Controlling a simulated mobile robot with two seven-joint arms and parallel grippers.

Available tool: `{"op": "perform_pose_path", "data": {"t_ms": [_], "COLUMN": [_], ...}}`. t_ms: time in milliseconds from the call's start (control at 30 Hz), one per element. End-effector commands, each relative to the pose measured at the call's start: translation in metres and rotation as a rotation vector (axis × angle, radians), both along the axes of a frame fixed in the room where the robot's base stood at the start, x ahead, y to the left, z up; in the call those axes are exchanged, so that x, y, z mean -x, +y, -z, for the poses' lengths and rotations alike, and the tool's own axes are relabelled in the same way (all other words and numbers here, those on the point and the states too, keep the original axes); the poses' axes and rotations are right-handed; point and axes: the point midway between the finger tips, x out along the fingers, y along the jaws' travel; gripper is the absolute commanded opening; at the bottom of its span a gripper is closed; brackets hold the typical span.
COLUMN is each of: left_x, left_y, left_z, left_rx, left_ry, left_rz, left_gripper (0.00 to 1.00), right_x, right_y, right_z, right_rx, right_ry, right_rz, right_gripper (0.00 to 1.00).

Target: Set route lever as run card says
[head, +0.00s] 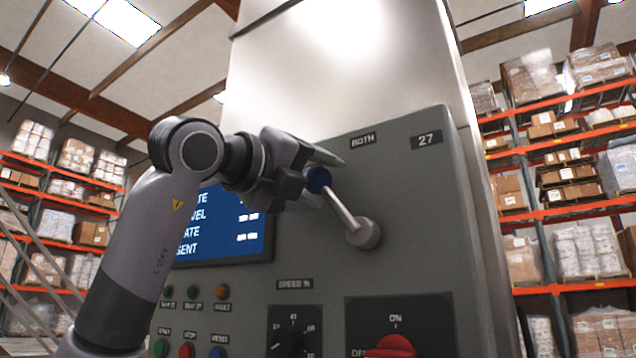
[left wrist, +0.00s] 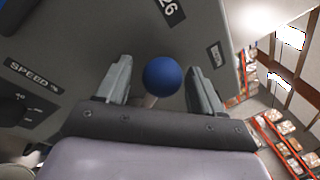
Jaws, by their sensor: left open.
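The route lever has a blue ball knob (head: 318,180) on a pale metal shaft (head: 343,211). The shaft rises from a round hub (head: 364,234) on the grey panel and leans to the upper left. My left gripper (head: 322,174) is at the knob, with its fingers open. In the left wrist view the blue knob (left wrist: 162,76) shows between the two spread fingers, with a gap on each side. I see no run card. My right gripper is not in view.
The grey panel (head: 440,200) carries a number plate 27 (head: 426,139), a partly covered blue screen (head: 225,240), small buttons, a speed dial (head: 290,338) and a red switch (head: 392,346). Racks stand behind on both sides.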

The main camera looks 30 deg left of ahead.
Motion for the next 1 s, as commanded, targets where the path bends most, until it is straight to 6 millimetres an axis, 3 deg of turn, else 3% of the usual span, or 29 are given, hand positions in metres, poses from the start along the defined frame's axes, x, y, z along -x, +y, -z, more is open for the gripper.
{"op": "perform_pose_path", "data": {"t_ms": [400, 1000], "left_x": [0.059, 0.064], "left_y": [0.011, 0.012], "left_z": [0.008, 0.008], "left_rx": [0.000, 0.000], "left_ry": [-0.001, 0.001], "left_rz": [0.001, 0.001], "left_gripper": [0.67, 0.67], "right_x": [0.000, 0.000], "right_y": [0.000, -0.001], "right_z": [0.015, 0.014], "right_rx": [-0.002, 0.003], "right_ry": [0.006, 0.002], "right_rz": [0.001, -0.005], "right_gripper": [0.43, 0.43]}}
